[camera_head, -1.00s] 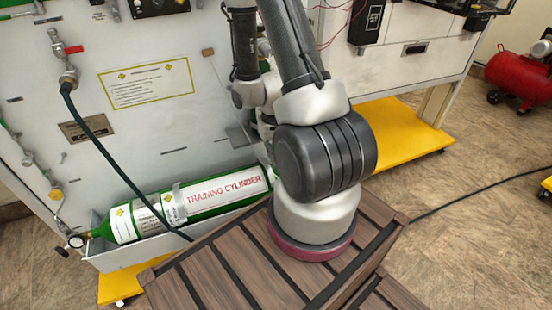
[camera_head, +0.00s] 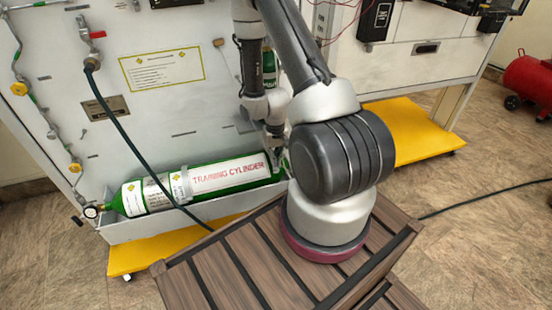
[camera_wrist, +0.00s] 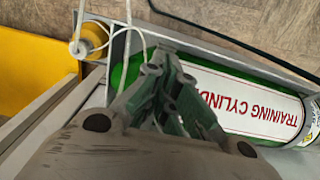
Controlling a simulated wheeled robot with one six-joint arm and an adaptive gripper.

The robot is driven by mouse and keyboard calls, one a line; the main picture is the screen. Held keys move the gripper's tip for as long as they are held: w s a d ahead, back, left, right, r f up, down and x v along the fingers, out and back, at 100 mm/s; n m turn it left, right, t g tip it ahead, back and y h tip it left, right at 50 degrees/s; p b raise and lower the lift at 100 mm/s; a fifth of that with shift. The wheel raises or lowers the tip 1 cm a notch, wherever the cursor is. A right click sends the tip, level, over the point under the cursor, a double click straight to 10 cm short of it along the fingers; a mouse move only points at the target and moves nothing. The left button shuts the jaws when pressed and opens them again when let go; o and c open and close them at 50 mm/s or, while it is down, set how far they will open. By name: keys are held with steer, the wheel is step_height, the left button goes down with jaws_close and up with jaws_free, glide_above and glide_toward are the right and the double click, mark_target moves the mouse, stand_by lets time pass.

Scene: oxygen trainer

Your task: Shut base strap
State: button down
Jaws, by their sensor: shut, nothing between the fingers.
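The green training cylinder (camera_head: 230,176) lies in a shallow tray (camera_head: 150,226) along the front of the grey cabinet. A pale strap (camera_head: 181,187) wraps it near its valve end. In the wrist view the cylinder (camera_wrist: 250,105) runs to the right with its label upside down. Thin whitish curved bands (camera_wrist: 128,28) show beside its base end; I cannot tell whether they are the base strap or whether it is closed. My gripper (camera_wrist: 160,62) is shut and empty, its fingers over the cylinder's base end. In the head view my gripper (camera_head: 277,158) is partly hidden by my arm.
A dark hose (camera_head: 135,150) hangs down in front of the cylinder. The yellow platform (camera_head: 410,130) sticks out under the cabinet. A yellow round part (camera_wrist: 93,38) is close to the fingers in the wrist view. A red compressor tank (camera_head: 527,80) stands far right.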

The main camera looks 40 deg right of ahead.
mark_target(277, 170)
steer(key=f, duration=0.1)
steer(key=s+f+t, duration=0.1)
steer(key=f, duration=0.1)
steer(key=shift+s+a, duration=0.15)
steer(key=shift+a, duration=0.05)
steer(key=shift+f, duration=0.45)
